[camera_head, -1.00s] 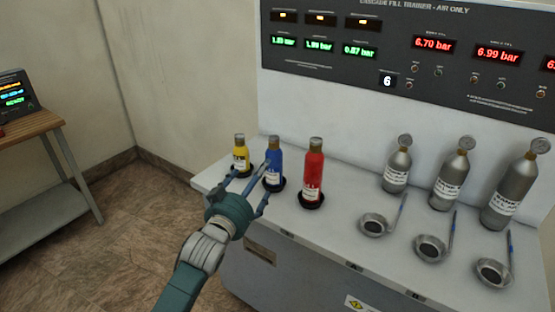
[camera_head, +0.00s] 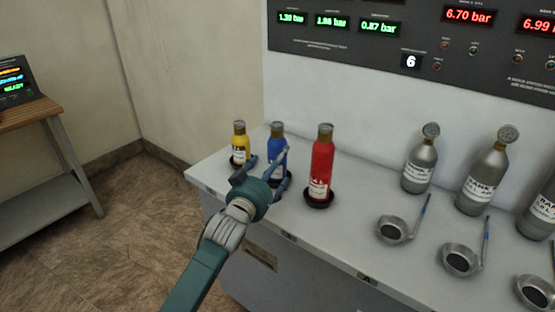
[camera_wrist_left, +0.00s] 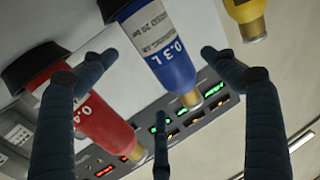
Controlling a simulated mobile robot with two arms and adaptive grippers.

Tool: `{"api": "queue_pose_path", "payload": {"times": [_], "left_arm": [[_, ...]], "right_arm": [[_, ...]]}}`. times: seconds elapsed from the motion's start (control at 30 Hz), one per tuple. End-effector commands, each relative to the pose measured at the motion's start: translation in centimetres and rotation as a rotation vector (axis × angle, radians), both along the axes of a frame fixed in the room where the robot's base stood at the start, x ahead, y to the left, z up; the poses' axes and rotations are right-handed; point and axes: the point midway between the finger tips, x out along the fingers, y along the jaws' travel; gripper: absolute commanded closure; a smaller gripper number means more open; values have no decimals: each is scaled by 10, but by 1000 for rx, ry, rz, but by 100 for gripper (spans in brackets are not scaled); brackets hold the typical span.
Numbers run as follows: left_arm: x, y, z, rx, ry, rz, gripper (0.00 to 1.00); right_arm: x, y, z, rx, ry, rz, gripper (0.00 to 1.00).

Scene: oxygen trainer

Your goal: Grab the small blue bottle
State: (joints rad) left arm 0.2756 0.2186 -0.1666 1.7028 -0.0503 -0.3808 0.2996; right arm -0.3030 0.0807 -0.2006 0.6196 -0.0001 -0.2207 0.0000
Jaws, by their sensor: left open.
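The small blue bottle (camera_head: 277,151) stands upright in a black base on the grey bench, between the yellow bottle (camera_head: 239,144) and the red bottle (camera_head: 322,163). My left gripper (camera_head: 267,168) is open in front of it, its fingers to either side of the blue bottle in the head view. In the left wrist view, the blue bottle (camera_wrist_left: 163,45) with its 0.3 L label lies between the spread fingers of my left gripper (camera_wrist_left: 158,65). I cannot tell whether the fingers touch it. The red bottle (camera_wrist_left: 95,115) shows beside the left-hand finger. My right gripper is not in view.
The yellow bottle also shows at the top right of the wrist view (camera_wrist_left: 247,18). Grey cylinders with gauges (camera_head: 419,160) and round dishes (camera_head: 394,230) stand farther right on the bench (camera_head: 340,225). A display panel (camera_head: 400,45) rises behind. A wooden-topped table (camera_head: 30,108) is at the left.

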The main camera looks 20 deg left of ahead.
Motion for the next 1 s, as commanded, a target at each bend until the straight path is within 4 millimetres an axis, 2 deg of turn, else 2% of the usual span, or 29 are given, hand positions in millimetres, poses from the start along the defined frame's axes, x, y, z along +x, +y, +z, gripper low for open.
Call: {"api": "queue_pose_path", "payload": {"times": [0.1,0.33,0.6,0.7,0.93,0.97,1.0], "left_arm": [[10,-2,0,0,0,-1,14],[16,-2,0,0,0,-1,14],[54,-3,-2,-1,0,-1,14],[61,-3,-3,-1,0,-1,14],[63,-4,-4,-1,0,-2,14],[63,-4,-4,-1,0,-2,16],[63,-4,-4,-1,0,-2,24]], "right_arm": [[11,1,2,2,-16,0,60],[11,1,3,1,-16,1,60],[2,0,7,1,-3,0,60],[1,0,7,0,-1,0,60],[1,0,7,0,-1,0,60],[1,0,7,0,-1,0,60],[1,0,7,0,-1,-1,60]]}}
